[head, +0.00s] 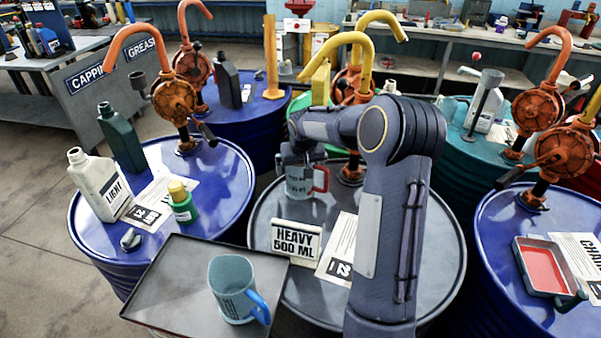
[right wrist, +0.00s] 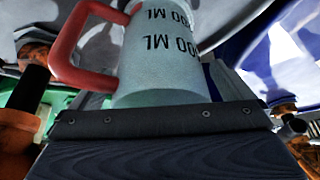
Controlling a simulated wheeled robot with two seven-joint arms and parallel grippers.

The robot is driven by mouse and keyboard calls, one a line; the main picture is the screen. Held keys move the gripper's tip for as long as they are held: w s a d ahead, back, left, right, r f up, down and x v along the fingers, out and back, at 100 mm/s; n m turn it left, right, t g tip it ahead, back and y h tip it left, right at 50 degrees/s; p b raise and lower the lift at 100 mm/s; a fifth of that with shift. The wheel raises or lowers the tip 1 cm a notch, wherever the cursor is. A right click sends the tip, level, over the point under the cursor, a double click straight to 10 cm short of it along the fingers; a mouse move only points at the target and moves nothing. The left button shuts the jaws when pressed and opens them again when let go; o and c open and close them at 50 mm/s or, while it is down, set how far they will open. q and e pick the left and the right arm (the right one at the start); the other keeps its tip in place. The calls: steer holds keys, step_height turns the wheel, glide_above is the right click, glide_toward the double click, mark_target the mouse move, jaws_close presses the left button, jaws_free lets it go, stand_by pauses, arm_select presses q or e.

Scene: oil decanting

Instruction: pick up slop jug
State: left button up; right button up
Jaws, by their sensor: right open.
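A pale grey jug with a red handle (head: 299,184) stands on the grey drum, behind the "HEAVY 500 ML" sign. No "slop" label is readable on it. My right gripper (head: 298,160) is at this jug's upper part, pointing down, partly hidden by my own arm. In the right wrist view the jug (right wrist: 155,75) fills the middle, with "00 ML" markings, close beyond the dark gripper edge. The gripper is open; whether it touches the jug cannot be told. A second jug, blue-grey with a blue handle (head: 236,288), stands on the black tray (head: 165,285). My left gripper is out of view.
The "HEAVY 500 ML" sign (head: 295,238) and a paper sheet (head: 337,248) lie close in front of the red-handled jug. Pumps with orange and yellow spouts rise from the drums around it.

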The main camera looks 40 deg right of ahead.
steer(key=shift+f, duration=0.1)
steer(key=c, duration=1.2)
